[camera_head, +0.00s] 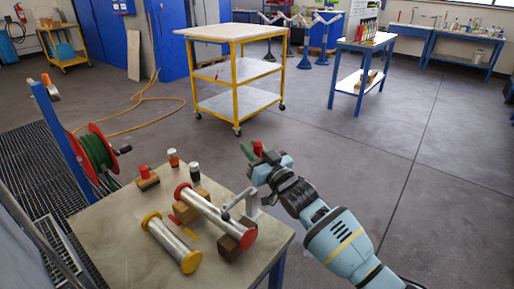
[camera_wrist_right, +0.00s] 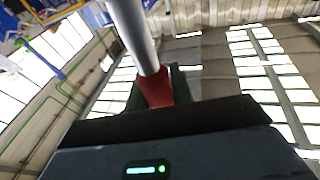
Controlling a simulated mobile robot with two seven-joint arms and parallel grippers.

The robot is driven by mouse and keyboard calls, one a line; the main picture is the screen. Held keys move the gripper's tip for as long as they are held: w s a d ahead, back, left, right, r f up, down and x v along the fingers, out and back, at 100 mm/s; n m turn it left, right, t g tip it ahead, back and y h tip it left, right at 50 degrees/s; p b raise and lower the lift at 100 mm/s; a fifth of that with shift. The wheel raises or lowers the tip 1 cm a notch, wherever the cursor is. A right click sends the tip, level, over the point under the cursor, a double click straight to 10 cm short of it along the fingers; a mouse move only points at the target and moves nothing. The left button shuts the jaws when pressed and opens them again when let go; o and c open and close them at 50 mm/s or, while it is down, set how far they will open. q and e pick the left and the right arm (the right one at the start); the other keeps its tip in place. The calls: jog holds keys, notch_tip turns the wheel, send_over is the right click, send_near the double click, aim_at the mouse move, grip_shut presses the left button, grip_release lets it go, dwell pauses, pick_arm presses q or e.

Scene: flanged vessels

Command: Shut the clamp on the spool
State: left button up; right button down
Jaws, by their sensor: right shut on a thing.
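The spool (camera_head: 213,214) is a silver tube with red end flanges, lying on wooden blocks on the table. The grey metal clamp (camera_head: 252,203) stands beside its right end; its arm with a dark tip reaches over toward the tube. I cannot tell whether the tip touches it. My right gripper (camera_head: 257,158) is above the clamp, shut on the clamp's red-gripped handle. In the right wrist view the handle (camera_wrist_right: 154,88) shows as a metal rod with a red end, partly hidden by the gripper. My left gripper is out of view.
A second tube with yellow flanges (camera_head: 172,243) lies in front of the spool on the table (camera_head: 115,233). Small red-, white- and dark-topped pieces (camera_head: 173,158) stand at the table's back. A hose reel (camera_head: 95,152) is left. A yellow cart (camera_head: 236,72) stands behind, with open floor around.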

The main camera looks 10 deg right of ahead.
jog(key=shift+s+a+n+y, duration=0.25)
jog(key=shift+n+y, duration=0.05)
jog(key=shift+n, duration=0.1)
jog(key=c, duration=1.2)
grip_release()
jog(key=v, duration=0.7)
jog(key=shift+s, duration=0.4)
jog(key=shift+d, duration=0.1)
jog(key=shift+f, duration=0.15)
